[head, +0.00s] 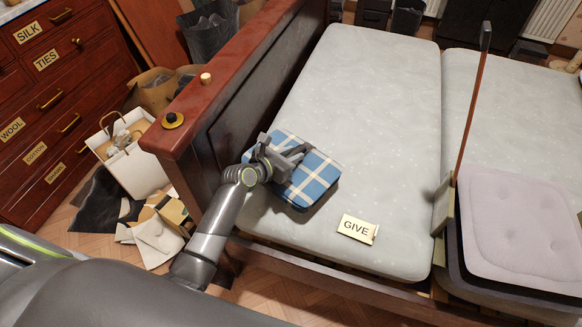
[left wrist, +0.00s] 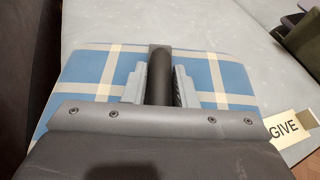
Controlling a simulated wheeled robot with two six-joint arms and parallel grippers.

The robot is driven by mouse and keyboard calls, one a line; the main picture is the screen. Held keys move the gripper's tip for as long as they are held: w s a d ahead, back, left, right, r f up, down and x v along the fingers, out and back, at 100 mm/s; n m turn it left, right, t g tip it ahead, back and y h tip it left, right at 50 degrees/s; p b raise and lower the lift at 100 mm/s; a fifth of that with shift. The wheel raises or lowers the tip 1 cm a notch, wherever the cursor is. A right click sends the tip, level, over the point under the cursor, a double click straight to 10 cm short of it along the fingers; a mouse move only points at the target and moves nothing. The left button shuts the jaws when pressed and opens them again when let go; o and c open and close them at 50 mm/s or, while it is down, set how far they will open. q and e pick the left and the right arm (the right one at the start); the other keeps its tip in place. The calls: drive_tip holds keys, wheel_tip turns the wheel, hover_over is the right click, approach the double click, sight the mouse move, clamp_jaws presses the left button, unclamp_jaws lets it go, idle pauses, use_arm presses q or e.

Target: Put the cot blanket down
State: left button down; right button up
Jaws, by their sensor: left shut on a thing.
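The cot blanket (head: 315,180) is a folded blue and white checked bundle on the left mattress (head: 352,95), near its left edge by the wooden bed end. It also fills the middle of the left wrist view (left wrist: 213,77). My left gripper (head: 291,155) is over the blanket and shut on it. In the left wrist view the fingers (left wrist: 160,82) lie against the blanket's checked top. The blanket's underside is hidden, so I cannot tell whether it touches the mattress. My right gripper is not in view.
A "GIVE" sign (head: 358,229) stands on the mattress to the right of the blanket. A grey cushion (head: 522,225) and an upright pole (head: 470,125) are farther right. The wooden bed end (head: 225,85) rises at the left. The mattress's far part is clear.

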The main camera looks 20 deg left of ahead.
use_arm(q)
wheel_tip(320, 180, down, 4)
drive_tip(key=shift+w+f+b, duration=0.1)
drive_tip(key=shift+b, duration=0.85)
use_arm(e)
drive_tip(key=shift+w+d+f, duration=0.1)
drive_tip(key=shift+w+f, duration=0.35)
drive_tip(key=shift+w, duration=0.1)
use_arm(q)
drive_tip(key=c, duration=1.6)
unclamp_jaws()
drive_tip(key=shift+f, duration=0.1)
drive_tip(key=o, duration=0.4)
drive_tip(key=shift+o, duration=0.2)
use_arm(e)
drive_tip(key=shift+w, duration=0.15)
